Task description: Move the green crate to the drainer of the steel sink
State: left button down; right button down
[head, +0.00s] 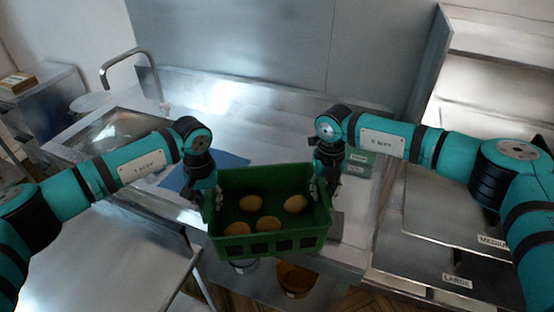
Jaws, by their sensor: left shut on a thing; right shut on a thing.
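The green crate (266,245) is in the middle of the head view, with several brown potatoes in it. My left gripper (207,200) is shut on the crate's left side. My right gripper (322,188) is shut on its right side. Both fingertips are partly hidden by the grippers and the crate rim. The crate is held between the two arms, in front of the steel sink unit. The steel sink (122,130) has its basin at the left, under a curved tap (140,58). The drainer (228,107) is the bare steel top right of the basin.
A blue sheet (228,160) lies on the steel top behind the crate. A green box (358,163) with labels stands at the right. Steel shelves marked MEDIUM and LARGE (445,262) are at the lower right. A dark-yellow tub (296,279) sits below the crate. A steel table (100,245) fills the lower left.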

aim_at(267, 163)
jog(key=i, duration=1)
